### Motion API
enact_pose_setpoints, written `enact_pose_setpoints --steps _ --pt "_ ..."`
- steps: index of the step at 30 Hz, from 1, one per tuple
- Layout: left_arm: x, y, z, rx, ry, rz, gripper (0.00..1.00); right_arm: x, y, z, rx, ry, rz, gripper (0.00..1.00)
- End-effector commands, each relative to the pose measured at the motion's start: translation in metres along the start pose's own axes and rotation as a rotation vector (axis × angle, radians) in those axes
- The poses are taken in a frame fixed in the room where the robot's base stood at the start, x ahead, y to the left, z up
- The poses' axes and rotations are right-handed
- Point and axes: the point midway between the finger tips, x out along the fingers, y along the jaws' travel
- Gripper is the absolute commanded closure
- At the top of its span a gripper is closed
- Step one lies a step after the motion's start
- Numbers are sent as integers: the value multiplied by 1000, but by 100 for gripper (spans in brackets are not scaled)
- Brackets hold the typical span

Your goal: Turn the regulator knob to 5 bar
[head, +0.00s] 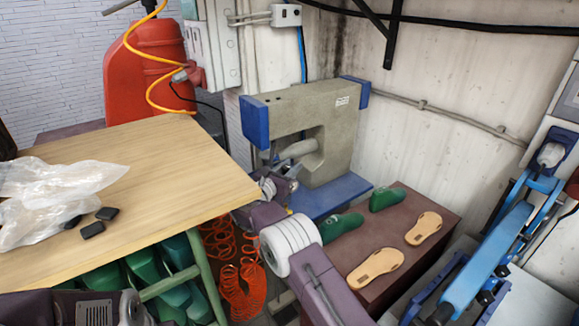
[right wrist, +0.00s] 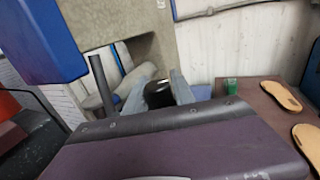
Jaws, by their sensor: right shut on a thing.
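My right gripper (right wrist: 160,90) shows in the right wrist view with its two grey fingers on either side of a black round knob (right wrist: 158,94). It is shut on this knob. In the head view my right gripper (head: 283,178) is small and partly hidden by its own wrist, in front of the grey and blue machine (head: 322,118). The knob's scale and any pressure gauge cannot be read in either view. My left gripper is not in view; only part of my left arm shows at the bottom left of the head view.
A wooden table (head: 190,165) with a clear plastic bag (head: 50,195) and small black pieces is at left. A brown bench (head: 385,240) with green lasts and tan soles (head: 375,267) is at right. A coiled orange hose (head: 235,285) hangs between them.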

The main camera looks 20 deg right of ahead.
Motion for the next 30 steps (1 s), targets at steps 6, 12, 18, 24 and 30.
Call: enact_pose_setpoints --steps 6,12,18,24,30 --pt "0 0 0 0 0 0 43 0 0 2 3 -2 0 100" --pt "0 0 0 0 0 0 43 0 0 1 2 -1 1 48" --pt "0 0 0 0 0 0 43 0 0 0 2 -1 2 48" --pt "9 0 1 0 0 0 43 -26 2 -2 1 -1 6 48" --pt "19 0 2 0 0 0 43 -70 1 -2 2 -1 5 48"
